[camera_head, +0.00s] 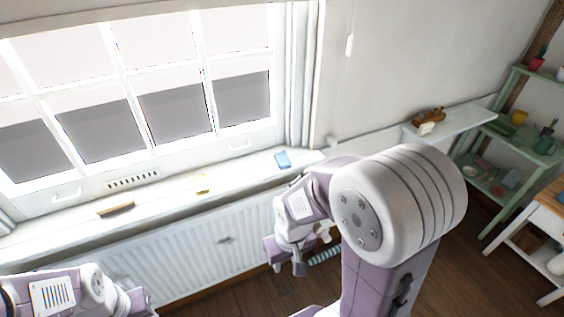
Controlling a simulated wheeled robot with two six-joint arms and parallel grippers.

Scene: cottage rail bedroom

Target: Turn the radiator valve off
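The white ribbed radiator (190,252) is on the wall below the window sill. A small white knob-like piece (324,233) shows by its right end, beside my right gripper; I cannot tell for certain that it is the valve. My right gripper (287,266) points down in front of the radiator's right end. Its fingers look apart, with nothing seen between them. My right arm hides part of the area behind it. My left gripper (140,300) is at the bottom left, mostly hidden by its arm, so its fingers cannot be made out.
A teal striped object (325,256) lies low by my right gripper. Green shelves (500,150) and a wooden-topped table (548,205) stand at right.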

